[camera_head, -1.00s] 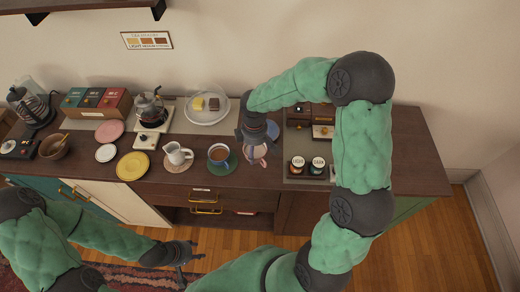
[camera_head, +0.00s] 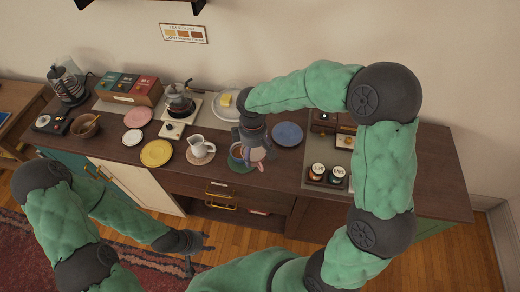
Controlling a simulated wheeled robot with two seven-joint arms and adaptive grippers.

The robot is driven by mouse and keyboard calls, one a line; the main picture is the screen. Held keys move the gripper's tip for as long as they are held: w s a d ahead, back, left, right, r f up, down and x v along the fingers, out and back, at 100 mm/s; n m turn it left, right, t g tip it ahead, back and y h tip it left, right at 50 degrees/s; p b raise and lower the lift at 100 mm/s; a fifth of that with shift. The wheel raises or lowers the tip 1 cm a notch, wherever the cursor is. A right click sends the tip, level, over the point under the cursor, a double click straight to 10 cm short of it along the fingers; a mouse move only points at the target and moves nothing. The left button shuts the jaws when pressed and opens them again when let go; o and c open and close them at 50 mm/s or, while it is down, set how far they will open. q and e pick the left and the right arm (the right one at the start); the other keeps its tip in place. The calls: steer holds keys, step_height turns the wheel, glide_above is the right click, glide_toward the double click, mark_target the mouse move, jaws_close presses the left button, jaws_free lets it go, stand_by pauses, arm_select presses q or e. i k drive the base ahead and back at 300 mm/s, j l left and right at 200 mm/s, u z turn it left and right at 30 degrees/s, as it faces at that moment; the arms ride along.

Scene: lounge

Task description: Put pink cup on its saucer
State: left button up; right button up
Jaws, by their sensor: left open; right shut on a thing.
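My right gripper (camera_head: 257,153) is shut on the pink cup (camera_head: 261,166), which is partly hidden by the fingers. In the picture it overlaps a dark coffee mug (camera_head: 236,152) on a green coaster (camera_head: 240,168); I cannot tell its height above the counter. The pink saucer (camera_head: 138,117) lies empty further left on the counter, behind a white saucer (camera_head: 132,137) and a yellow one (camera_head: 157,153). My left gripper (camera_head: 202,250) is open and empty, low in front of the cabinet.
A white pitcher (camera_head: 200,148) and a coffee pot (camera_head: 179,100) stand between the pink saucer and my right gripper. A blue saucer (camera_head: 288,133) lies to the gripper's right. A wooden bowl (camera_head: 85,126) is left of the pink saucer, a tin box (camera_head: 128,88) behind it.

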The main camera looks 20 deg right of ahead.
mark_target(136, 119)
steer(key=i+j+u, duration=0.3)
steer(key=i+j, duration=0.3)
steer(key=j, duration=0.3)
steer(key=i+j+u, duration=0.3)
steer(key=i+j, duration=0.4)
